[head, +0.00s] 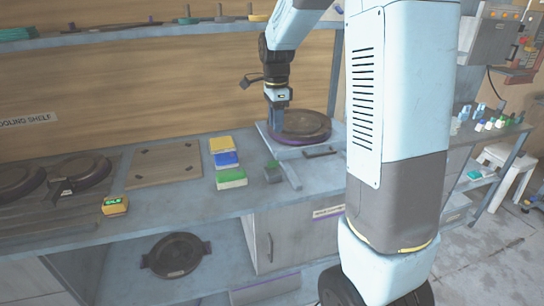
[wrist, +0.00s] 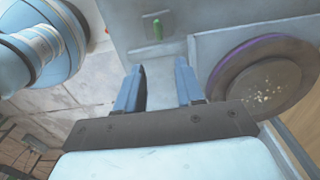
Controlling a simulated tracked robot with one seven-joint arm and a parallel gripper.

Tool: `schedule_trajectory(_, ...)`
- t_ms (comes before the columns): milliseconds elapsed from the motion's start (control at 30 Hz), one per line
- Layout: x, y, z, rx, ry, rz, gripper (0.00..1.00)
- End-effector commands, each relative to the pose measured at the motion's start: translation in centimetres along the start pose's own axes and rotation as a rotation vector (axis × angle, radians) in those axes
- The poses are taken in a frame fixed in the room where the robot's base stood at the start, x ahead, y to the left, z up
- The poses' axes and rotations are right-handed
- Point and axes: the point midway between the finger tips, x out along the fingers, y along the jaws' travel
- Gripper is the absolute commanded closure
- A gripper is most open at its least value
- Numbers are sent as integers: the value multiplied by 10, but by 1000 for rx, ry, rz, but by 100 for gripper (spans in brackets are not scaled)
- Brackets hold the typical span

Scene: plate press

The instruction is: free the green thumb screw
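The green thumb screw (wrist: 157,30) shows near the top of the wrist view, standing on a small light plate on the grey press surface. In the head view a small green spot at the press's front (head: 272,163) appears to be the same screw. My gripper (wrist: 160,72) is open and empty, its two blue fingers apart, with the screw beyond the fingertips and roughly in line with the gap. In the head view my gripper (head: 278,126) hangs over the left part of the press, beside the round dark plate (head: 302,125). The plate's purple rim also shows in the wrist view (wrist: 265,75).
Yellow, blue and green boxes (head: 230,179) stand left of the press. A shelf (head: 150,32) runs above the bench.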

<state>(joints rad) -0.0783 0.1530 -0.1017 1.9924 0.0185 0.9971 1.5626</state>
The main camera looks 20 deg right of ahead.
Motion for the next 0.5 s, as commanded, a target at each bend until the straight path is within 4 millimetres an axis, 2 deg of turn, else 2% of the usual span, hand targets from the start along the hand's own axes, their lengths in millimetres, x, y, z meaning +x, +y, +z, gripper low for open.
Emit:
schedule_trajectory(167, 22, 1, 10, -18, 0, 4, 63)
schedule_trajectory(500, 82, 2, 14, -26, 0, 4, 63)
